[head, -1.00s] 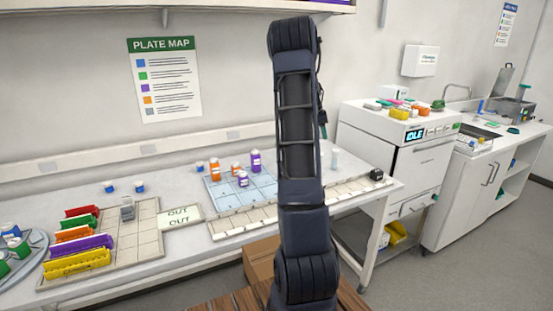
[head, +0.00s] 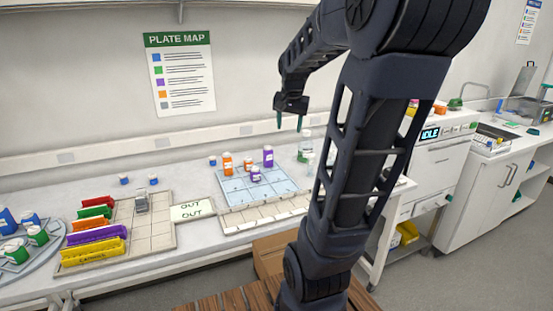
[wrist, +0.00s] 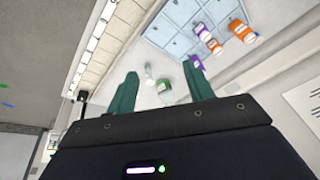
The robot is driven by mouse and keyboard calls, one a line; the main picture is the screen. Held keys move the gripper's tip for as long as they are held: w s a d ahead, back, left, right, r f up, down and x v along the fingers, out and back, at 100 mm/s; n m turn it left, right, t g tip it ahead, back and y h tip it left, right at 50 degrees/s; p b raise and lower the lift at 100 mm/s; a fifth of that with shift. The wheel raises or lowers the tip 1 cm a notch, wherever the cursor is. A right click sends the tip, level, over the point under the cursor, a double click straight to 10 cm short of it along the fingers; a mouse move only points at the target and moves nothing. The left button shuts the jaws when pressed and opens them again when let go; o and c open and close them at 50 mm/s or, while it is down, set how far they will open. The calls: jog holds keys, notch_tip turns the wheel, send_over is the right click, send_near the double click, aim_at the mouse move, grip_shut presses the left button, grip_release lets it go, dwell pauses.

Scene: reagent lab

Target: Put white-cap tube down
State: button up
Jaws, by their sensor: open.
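My gripper (head: 289,124) is raised above the back of the bench, with its two green fingers pointing down, apart and empty. In the wrist view the fingers (wrist: 158,90) are spread. A small pale tube (wrist: 149,72), which looks like the white-cap tube, shows beyond and between them on the bench. A green-labelled bottle (wrist: 165,87) is close to it, near the right finger. In the head view this green item (head: 302,156) stands with pale, clear shapes around it, partly beside my arm. The tube's cap is too small to make out.
A blue gridded mat (head: 236,188) holds orange and purple bottles (head: 268,156). A pale strip rack (head: 262,214) runs along the bench front. Coloured racks (head: 92,232) and an OUT card (head: 192,209) are at left. My arm hides the bench's right part.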

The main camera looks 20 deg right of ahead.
jog(key=s+a+f+n, duration=0.1)
jog(key=s+a+n, duration=0.2)
jog(key=s+a, duration=0.3)
jog(key=s+a+f+n+t, duration=0.1)
jog(key=s+a+n, duration=0.3)
jog(key=s, duration=0.6)
jog(key=shift+s+a+f+y, duration=0.2)
jog(key=shift+a+f+y, duration=0.2)
jog(key=shift+a+f, duration=0.4)
